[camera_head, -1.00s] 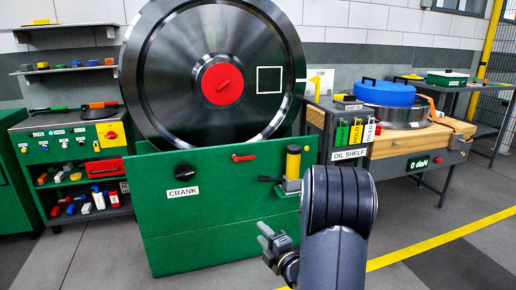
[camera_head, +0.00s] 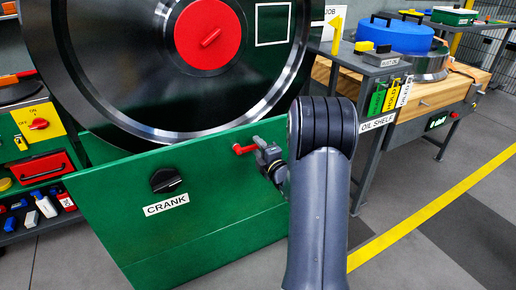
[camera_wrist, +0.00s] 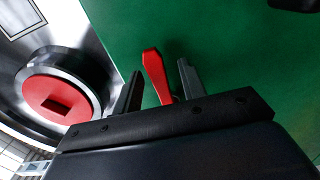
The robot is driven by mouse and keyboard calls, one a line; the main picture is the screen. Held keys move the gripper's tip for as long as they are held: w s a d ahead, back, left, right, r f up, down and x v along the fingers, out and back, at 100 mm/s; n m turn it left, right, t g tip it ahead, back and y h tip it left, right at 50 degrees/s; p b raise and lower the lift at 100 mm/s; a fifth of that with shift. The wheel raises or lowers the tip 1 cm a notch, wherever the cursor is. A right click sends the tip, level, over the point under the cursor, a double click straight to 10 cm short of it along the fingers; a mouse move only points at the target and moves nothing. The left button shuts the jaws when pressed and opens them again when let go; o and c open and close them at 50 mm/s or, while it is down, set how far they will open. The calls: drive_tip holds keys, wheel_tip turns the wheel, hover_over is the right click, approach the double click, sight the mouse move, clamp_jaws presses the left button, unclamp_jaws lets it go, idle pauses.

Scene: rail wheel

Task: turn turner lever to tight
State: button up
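A red lever (camera_head: 244,149) sits on the front of the green stand (camera_head: 215,165), below the big steel wheel. I take it to be the turner lever; I see no label on it. My gripper (camera_head: 262,148) is at the lever's right end in the head view. In the wrist view the red lever (camera_wrist: 155,75) lies between the two dark fingers of my gripper (camera_wrist: 160,69). The fingers are apart, with a small gap on each side of the lever. The lever's base is partly hidden by the gripper body.
A black CRANK knob (camera_head: 166,180) is on the panel to the left. The steel wheel (camera_head: 110,90) with its red hub (camera_head: 208,35) rises behind the panel. The oil shelf (camera_head: 372,68) stands close on the right. Open floor (camera_head: 450,195) lies at the right.

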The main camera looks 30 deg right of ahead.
drive_tip(key=shift+w+d, duration=0.1)
drive_tip(key=shift+w, duration=0.6)
drive_tip(key=shift+c, duration=0.6)
clamp_jaws()
